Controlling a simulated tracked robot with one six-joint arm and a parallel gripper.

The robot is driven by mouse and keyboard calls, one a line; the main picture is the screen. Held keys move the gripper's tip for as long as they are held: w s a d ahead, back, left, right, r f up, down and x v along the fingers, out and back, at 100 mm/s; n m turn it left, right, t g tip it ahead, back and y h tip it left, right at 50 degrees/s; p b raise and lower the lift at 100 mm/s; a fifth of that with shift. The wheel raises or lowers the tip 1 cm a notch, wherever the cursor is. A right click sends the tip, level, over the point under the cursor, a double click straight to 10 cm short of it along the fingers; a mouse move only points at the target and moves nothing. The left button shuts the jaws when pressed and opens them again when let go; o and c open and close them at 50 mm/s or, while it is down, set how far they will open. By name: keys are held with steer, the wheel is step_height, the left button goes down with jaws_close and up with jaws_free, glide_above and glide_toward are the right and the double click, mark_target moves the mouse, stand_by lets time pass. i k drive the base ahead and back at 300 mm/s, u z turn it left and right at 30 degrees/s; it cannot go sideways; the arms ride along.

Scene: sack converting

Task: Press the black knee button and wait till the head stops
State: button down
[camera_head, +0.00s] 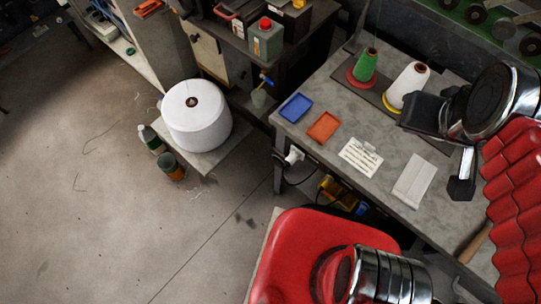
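I cannot make out a black knee button in this view. A small white fitting (293,156) with a dark cable sits by the near-left leg of the grey workbench (335,95). No moving head can be made out either. My gripper (444,146) is over the right part of the bench, at the end of my red-sleeved arm. Its two dark fingers stand apart with nothing seen between them, so it looks open. It is well to the right of the white fitting.
On the bench are a green cone (366,65), a white cone (407,86), a blue tray (295,107), an orange tray (323,127) and a paper card (361,156). A large white roll (196,118) stands left, beside bottles. A yellow object (338,192) is under the bench.

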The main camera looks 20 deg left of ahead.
mark_target(278, 162)
steer(key=u, duration=1.2)
